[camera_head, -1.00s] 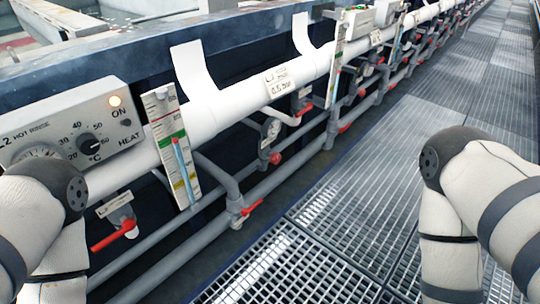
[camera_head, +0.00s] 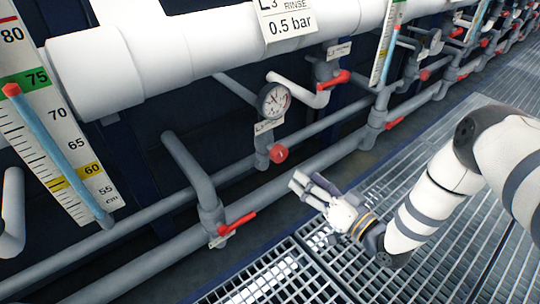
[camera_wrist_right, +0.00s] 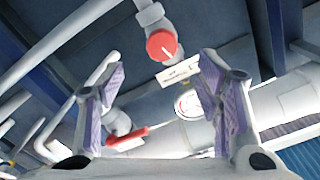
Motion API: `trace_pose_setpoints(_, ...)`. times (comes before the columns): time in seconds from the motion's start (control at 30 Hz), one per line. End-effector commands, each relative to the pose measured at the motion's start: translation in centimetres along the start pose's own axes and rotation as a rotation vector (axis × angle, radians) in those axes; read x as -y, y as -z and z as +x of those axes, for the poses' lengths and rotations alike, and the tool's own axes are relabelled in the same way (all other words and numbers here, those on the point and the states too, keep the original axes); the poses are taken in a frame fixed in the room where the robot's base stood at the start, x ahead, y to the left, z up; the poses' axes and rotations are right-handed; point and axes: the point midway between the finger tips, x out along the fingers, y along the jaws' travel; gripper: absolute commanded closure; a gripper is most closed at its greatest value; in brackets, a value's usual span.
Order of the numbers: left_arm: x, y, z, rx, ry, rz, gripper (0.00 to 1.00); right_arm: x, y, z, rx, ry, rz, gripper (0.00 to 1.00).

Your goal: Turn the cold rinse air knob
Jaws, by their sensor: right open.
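A round red knob (camera_head: 280,154) sits on a grey pipe fitting below a pressure gauge (camera_head: 273,101). A small tag hangs between them; its text is too small to read. The knob (camera_wrist_right: 162,45) also shows in the right wrist view, ahead of and between the fingers near the top. My right gripper (camera_head: 304,184) is open and empty, below and slightly right of the knob and apart from it. Its two purple-padded fingers (camera_wrist_right: 165,72) are spread in the wrist view. My left gripper is not in view.
A red lever valve (camera_head: 236,224) is left of the gripper, and another red lever (camera_head: 334,79) is above. A white pipe (camera_head: 200,45) with a "RINSE 0.5 bar" label (camera_head: 290,18) runs overhead. A level scale (camera_head: 45,120) stands at left. Metal grating (camera_head: 290,270) covers the floor.

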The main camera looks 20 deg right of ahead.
Motion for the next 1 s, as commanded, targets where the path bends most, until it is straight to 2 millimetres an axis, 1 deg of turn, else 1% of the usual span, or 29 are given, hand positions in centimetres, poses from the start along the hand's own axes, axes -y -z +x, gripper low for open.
trace_pose_setpoints(0.07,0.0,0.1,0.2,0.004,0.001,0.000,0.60,0.0,0.1,0.8,-0.007,0.005,-0.002,0.41)
trace_pose_setpoints(0.13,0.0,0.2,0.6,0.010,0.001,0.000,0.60,0.0,0.1,2.1,-0.006,0.006,-0.003,0.41)
trace_pose_setpoints(0.3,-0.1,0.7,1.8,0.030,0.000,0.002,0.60,-0.1,-0.2,6.6,-0.003,0.004,-0.002,0.41)
trace_pose_setpoints(0.4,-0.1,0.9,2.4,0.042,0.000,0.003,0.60,-0.1,-0.2,8.9,-0.002,0.003,-0.002,0.41)
trace_pose_setpoints(0.5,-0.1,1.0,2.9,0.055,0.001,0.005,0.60,-0.1,-0.2,10.6,-0.001,0.002,-0.001,0.41)
trace_pose_setpoints(0.6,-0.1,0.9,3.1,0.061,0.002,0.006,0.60,0.0,0.0,11.7,-0.001,0.002,-0.002,0.41)
trace_pose_setpoints(0.67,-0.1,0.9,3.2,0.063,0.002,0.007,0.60,0.0,0.1,11.9,-0.001,0.001,-0.002,0.41)
trace_pose_setpoints(0.9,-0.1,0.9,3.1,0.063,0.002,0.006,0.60,0.1,0.2,12.1,-0.002,0.001,-0.002,0.41)
trace_pose_setpoints(0.97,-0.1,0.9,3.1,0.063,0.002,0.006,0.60,0.1,0.2,12.0,-0.001,0.001,-0.002,0.54)
trace_pose_setpoints(1.0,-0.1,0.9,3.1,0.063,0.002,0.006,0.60,0.1,0.2,12.0,-0.001,0.001,-0.002,0.63)
